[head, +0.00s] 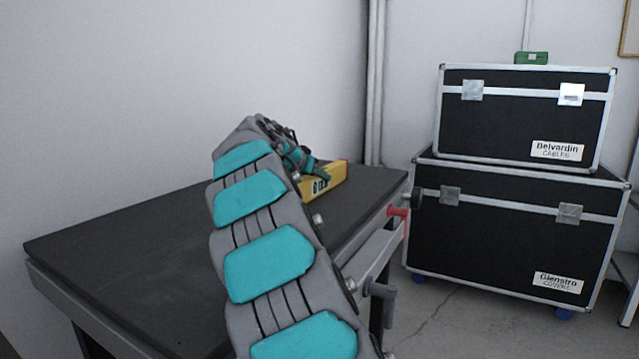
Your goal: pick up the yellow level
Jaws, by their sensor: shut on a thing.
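The yellow level (334,173) is over the far right part of the dark table, past my arm. Its right part shows, with a dark marking on its face; its left part is hidden behind my arm and gripper. My gripper (316,172) is at the level and shut on it. The fingertips are small and partly hidden by my own arm. I cannot tell whether the level touches the table top.
The dark table (110,240) is otherwise bare on the left. Clamps with a red part (397,211) and a grey handle (381,291) stick out at its right edge. Two stacked black cases (510,225) stand at right, a green box (531,58) on top.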

